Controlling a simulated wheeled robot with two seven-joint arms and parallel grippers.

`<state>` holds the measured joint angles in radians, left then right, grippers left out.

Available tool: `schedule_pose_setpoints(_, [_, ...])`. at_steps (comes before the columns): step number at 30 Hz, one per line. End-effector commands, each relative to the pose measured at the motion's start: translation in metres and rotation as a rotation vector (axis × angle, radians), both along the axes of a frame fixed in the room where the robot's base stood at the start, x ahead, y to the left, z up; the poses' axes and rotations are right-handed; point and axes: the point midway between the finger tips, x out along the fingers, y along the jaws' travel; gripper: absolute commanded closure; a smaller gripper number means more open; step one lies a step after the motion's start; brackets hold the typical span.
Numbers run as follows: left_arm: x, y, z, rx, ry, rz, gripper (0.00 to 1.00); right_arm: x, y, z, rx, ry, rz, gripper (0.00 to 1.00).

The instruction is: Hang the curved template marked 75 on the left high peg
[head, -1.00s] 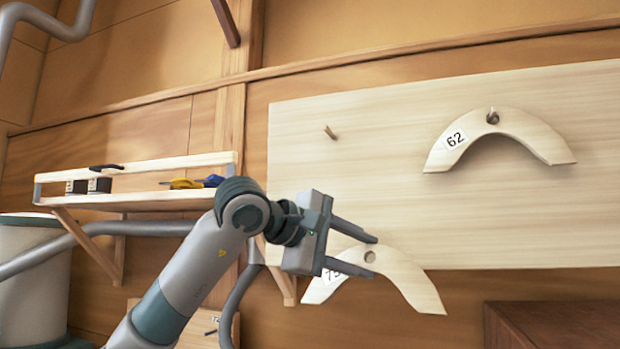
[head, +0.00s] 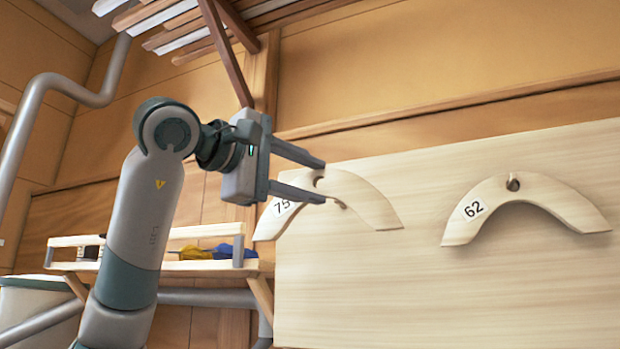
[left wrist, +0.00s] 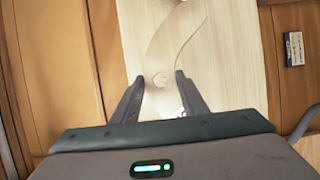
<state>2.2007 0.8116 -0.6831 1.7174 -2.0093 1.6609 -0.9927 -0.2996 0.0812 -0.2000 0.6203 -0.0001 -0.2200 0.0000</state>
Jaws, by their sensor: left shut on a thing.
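The pale curved template marked 75 (head: 368,203) is in front of the left part of the pale board (head: 430,285), arch upward. My left gripper (head: 325,182) is shut on it near the top of its arch. Its hole shows by the upper fingertip, and the label 75 is on its left limb. The left high peg (head: 341,204) seems to show just below the arch's inner edge, lower and to the right of the hole; the depth gap is unclear. In the left wrist view the template (left wrist: 163,45) and its hole lie between the fingertips (left wrist: 160,85). My right gripper is out of view.
A template marked 62 (head: 560,205) hangs on the right peg (head: 513,183). A shelf (head: 190,267) with blue and yellow tools is at lower left. Slats (head: 180,25) and a dark brace (head: 226,50) are overhead. The board between the templates is clear.

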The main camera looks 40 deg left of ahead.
Motion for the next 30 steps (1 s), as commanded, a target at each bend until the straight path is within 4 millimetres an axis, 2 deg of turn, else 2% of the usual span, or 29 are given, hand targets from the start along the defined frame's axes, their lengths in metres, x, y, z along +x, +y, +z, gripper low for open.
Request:
schedule_pose_setpoints(14, [0.006,0.001,-0.001,-0.001,0.001,-0.001,0.88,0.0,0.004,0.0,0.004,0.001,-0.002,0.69])
schedule_pose_setpoints(30, [0.03,0.007,-0.003,-0.001,0.001,-0.001,0.88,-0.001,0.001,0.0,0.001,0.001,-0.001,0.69])
